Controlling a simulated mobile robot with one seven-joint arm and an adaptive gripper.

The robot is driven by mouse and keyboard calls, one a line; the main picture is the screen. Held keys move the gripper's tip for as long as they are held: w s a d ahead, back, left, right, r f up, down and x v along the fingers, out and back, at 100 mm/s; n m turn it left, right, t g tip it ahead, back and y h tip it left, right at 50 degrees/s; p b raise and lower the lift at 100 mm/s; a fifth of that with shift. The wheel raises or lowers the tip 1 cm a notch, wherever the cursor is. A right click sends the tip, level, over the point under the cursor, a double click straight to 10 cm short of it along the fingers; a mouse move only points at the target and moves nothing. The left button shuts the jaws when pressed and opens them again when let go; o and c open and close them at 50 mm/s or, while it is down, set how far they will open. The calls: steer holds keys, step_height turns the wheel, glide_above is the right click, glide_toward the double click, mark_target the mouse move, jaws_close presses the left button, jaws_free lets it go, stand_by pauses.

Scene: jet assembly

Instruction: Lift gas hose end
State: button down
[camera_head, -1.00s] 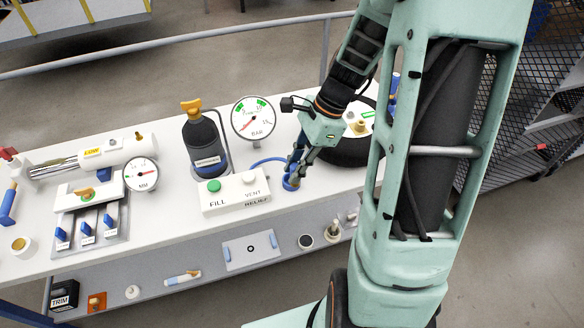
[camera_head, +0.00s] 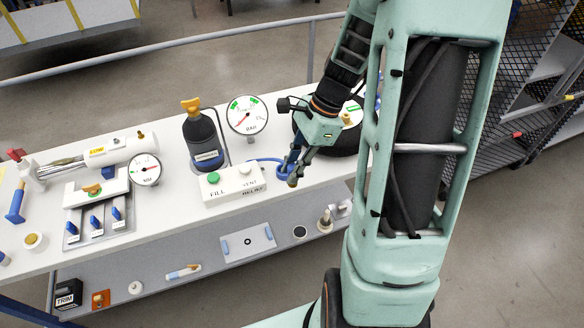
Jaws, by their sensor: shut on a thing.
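The gas hose (camera_head: 262,160) is a thin blue line on the white bench top. It runs from beside the white fill/vent box to my gripper (camera_head: 293,176). My gripper is shut on the blue hose end (camera_head: 295,155), which is largely hidden by the dark fingers. A blue ring-shaped holder (camera_head: 282,172) shows just left of the fingertips. I cannot tell whether the hose end is clear of it.
The fill/vent box (camera_head: 232,184), the black gas bottle (camera_head: 203,142) and a round BAR gauge (camera_head: 247,114) stand left of my gripper. A black wheel (camera_head: 345,140) lies behind it. A lower shelf (camera_head: 200,262) holds small parts along the front.

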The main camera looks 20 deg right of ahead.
mark_target(292, 166)
steer(key=shift+r+p, duration=0.8)
steer(key=shift+r, duration=0.9)
